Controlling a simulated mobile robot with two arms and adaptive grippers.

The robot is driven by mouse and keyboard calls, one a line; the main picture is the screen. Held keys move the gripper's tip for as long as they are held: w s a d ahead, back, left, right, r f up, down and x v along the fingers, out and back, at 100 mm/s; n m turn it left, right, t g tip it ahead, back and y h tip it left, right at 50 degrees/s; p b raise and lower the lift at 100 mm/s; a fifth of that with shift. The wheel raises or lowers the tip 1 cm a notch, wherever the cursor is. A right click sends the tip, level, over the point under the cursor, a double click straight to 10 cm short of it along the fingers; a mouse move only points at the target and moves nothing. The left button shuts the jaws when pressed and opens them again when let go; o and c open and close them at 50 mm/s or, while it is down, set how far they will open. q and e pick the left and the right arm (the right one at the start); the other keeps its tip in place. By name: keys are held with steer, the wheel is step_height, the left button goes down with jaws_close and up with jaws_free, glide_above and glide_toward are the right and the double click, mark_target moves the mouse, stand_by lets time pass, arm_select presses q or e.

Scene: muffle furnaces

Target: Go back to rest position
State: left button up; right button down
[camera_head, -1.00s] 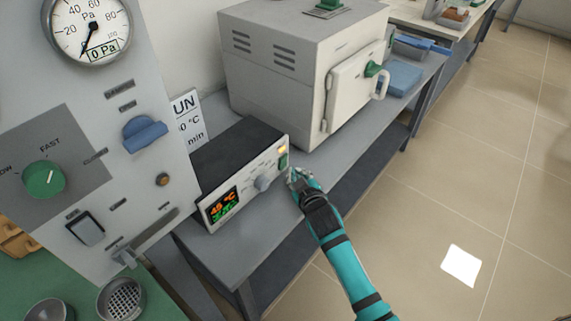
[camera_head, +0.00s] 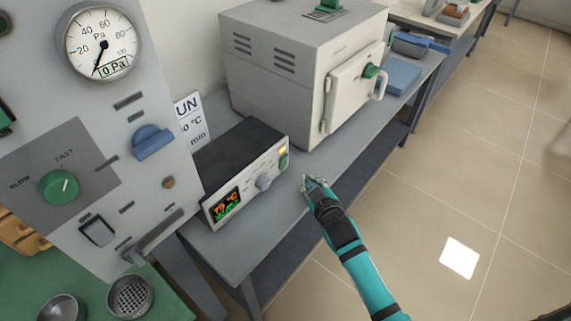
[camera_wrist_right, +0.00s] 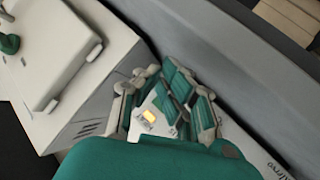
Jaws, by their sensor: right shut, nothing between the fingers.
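My right gripper (camera_head: 318,184) is shut and empty. In the head view it hangs over the front edge of the grey bench, to the right of the controller box (camera_head: 243,172) and apart from its front panel. The controller has a lit display, a knob and a green switch with a lit yellow lamp. In the right wrist view my right gripper (camera_wrist_right: 172,105) has its fingers together, with part of the controller's panel and yellow lamp (camera_wrist_right: 149,116) behind them. My left gripper is not in view.
The white furnace (camera_head: 300,70) with its closed door stands on the grey bench (camera_head: 350,135) behind the controller. A large panel with a pressure gauge (camera_head: 101,42) stands at left above a green surface holding metal bowls. The tiled floor (camera_head: 480,170) at right is clear.

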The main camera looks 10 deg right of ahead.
stand_by(0.3)
steer(key=s+d+m+g, duration=0.3)
steer(key=s+g, duration=0.7)
steer(key=s, duration=2.1)
step_height(320, 180, down, 26)
steer(key=s+a+m+g, duration=0.1)
steer(key=s+g, duration=0.1)
steer(key=s+d+f+g, duration=0.1)
steer(key=s+d+f, duration=0.2)
steer(key=s+f, duration=1.3)
steer(key=shift+f, duration=0.2)
